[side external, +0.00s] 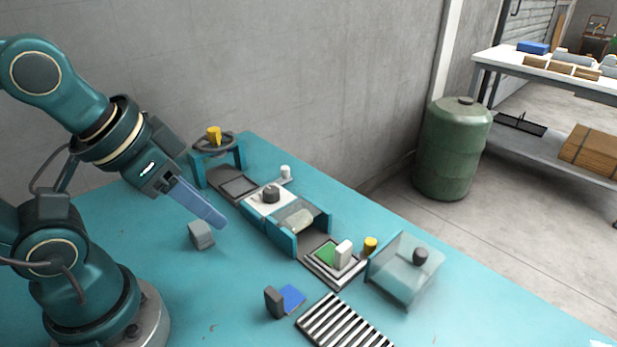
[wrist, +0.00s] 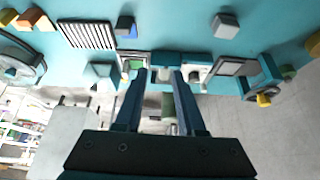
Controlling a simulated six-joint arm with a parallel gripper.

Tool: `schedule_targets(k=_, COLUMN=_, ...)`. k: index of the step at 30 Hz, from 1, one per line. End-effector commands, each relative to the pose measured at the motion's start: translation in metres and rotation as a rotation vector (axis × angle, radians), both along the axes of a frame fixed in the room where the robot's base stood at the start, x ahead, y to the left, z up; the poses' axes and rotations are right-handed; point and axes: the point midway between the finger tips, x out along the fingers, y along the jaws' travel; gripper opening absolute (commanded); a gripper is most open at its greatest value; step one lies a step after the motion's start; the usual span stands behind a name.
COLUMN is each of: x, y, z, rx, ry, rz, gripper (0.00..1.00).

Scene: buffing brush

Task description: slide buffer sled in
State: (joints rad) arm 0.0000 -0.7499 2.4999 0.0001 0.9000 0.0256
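The buffer sled seems to be the green plate with an upright white handle (side external: 342,251), sitting in a pale-framed track (side external: 318,272) right of the teal brush housing (side external: 283,238). A pale roller brush (side external: 298,218) lies between the housing's walls. My gripper (side external: 221,225) is in the air left of the housing, apart from the sled, fingers pointing down and right. In the wrist view my gripper (wrist: 161,72) shows two blue fingers spread with a gap, nothing held. The housing and roller show beyond the fingertips, partly hidden.
A blue pad with dark handle (side external: 290,298) and a striped grate (side external: 345,325) lie in front. A clear box (side external: 405,268) stands right, a yellow knob (side external: 370,244) beside the track. A grey block (side external: 201,235) is near my gripper. A wheel stand (side external: 215,150) stands behind.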

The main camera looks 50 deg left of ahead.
Motion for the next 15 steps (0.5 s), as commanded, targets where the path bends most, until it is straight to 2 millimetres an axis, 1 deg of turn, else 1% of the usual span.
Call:
schedule_targets(k=2, x=0.001, y=-0.001, z=0.001, rx=0.020, ry=-0.003, rz=-0.047, gripper=0.40)
schedule_targets(k=5, x=0.008, y=-0.005, z=0.013, rx=0.052, ry=-0.040, rz=-0.142, gripper=0.40)
schedule_targets(k=9, x=0.030, y=-0.015, z=0.033, rx=0.100, ry=-0.071, rz=-0.313, gripper=0.40)
schedule_targets(k=14, x=0.061, y=-0.027, z=0.049, rx=0.137, ry=-0.080, rz=-0.494, gripper=0.40)
schedule_targets(k=15, x=0.069, y=-0.030, z=0.051, rx=0.145, ry=-0.079, rz=-0.537, gripper=0.40)
